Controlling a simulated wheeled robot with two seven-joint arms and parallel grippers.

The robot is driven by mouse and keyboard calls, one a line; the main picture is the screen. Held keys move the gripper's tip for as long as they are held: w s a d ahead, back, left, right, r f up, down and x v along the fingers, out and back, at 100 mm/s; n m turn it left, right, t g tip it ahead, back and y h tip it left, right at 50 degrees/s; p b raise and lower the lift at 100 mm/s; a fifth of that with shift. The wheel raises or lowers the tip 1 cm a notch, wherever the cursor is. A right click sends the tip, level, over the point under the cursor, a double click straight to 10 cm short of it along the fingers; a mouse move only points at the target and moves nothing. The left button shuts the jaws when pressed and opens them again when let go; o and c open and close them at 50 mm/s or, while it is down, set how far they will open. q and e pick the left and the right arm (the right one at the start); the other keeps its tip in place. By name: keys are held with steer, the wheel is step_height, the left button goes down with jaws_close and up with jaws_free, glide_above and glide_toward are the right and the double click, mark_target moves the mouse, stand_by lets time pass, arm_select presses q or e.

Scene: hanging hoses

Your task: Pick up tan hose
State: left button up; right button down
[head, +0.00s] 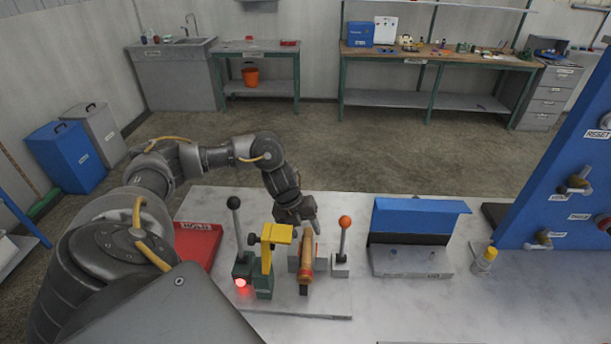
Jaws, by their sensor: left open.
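A tan, tube-like piece (307,257), which looks like the tan hose, sits on a small fixture on the light table. It has reddish-brown parts. My left arm comes in from the left and bends down to the fixture. My left gripper (308,218) is open just above and behind the tan piece's upper end. I cannot tell whether it touches it, and part of the fingers is hard to make out. My right gripper is not in view.
A black-knobbed lever (234,204), a yellow-topped green clamp (275,234) and an orange-knobbed lever (345,223) stand close around the piece. A red tray (197,240) lies left. A blue-lidded box (420,215) and blue panel (560,170) stand right.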

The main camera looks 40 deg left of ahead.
arm_select(q)
steer(key=shift+w+d+f, duration=0.1)
steer(key=shift+f, duration=0.4)
jaws_close()
